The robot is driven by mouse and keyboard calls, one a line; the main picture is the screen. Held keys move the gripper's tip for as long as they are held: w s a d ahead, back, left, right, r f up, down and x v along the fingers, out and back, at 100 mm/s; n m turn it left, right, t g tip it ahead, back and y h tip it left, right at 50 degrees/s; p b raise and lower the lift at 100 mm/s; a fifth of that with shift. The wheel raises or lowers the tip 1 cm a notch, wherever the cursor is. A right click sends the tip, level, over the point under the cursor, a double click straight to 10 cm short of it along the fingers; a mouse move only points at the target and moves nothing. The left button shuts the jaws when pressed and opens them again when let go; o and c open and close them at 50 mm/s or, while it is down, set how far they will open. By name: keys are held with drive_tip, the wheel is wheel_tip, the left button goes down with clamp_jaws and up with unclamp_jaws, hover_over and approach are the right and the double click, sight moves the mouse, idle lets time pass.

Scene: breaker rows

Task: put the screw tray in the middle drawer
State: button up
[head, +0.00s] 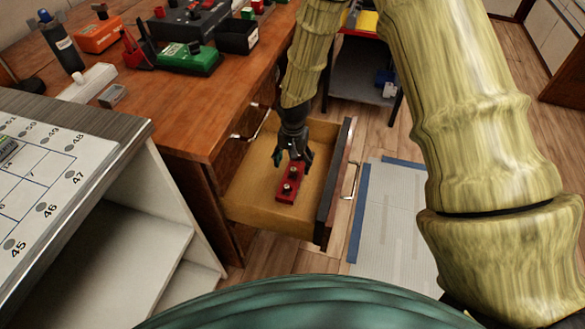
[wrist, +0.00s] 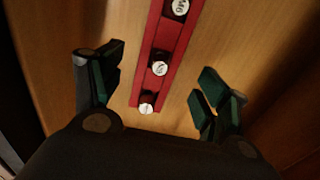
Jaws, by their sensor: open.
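The screw tray is a narrow red tray (head: 290,187) with several dark round cups bearing pale labels. It lies inside an open wooden drawer (head: 256,203) of the desk. The wrist view shows the tray (wrist: 174,42) running away from me between my finger lines, on the wooden drawer floor. My gripper (head: 293,157) is open over the tray's far end in the head view. In the wrist view the fingers of my gripper (wrist: 160,90) stand apart on either side of the tray's near end, with gaps to both sides. Whether this drawer is the middle one I cannot tell.
The wooden desk top (head: 140,85) holds a green device (head: 188,58), an orange box (head: 98,36) and a black bin (head: 237,37). A grey-topped counter (head: 75,112) is at the left. The drawer front (head: 333,185) stands out over the floor.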

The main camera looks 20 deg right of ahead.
drive_tip(key=shift+r+p, duration=0.45)
drive_tip(key=shift+r, duration=2.55)
